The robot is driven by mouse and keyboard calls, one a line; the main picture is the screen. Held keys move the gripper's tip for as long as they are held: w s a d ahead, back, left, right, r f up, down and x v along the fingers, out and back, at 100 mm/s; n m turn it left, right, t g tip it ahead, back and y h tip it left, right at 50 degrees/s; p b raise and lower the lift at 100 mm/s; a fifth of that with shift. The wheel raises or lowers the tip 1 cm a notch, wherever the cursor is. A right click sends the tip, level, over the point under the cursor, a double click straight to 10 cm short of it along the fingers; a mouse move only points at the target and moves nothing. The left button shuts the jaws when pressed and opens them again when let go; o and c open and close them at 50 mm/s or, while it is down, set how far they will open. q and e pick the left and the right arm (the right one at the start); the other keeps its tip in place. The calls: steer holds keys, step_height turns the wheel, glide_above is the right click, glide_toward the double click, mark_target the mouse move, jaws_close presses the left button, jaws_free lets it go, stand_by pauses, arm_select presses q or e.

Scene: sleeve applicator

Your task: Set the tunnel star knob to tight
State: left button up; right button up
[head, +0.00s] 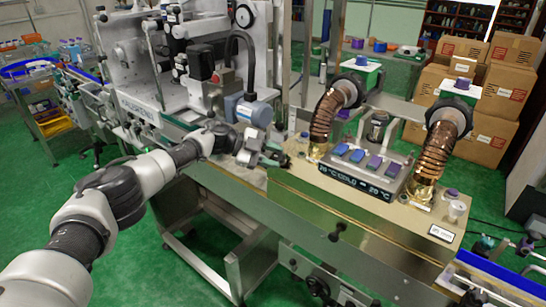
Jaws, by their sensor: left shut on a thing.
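The tunnel (385,232) is a brass-coloured box with two ribbed copper ducts on top. My left gripper (276,158) is at the tunnel's upper left end, where it meets the grey machine. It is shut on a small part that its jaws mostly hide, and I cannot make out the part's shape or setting. A dark knob (335,237) sticks out of the tunnel's front face, apart from the gripper. I cannot tell which of these is the star knob. My right gripper is not in view.
A control panel (353,183) with blue and purple buttons sits on the tunnel between the copper ducts (437,160). The grey labelling machine (135,75) stands behind my left arm. Cardboard boxes (490,90) are stacked at the back right. Green floor (130,265) is clear at lower left.

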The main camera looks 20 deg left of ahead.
arm_select(q)
steer(key=o, duration=0.9)
steer(key=shift+d, duration=0.1)
steer(key=b+v, duration=0.2)
steer(key=v, duration=0.9)
steer(key=shift+f+b, duration=0.1)
steer(key=shift+b, duration=0.25)
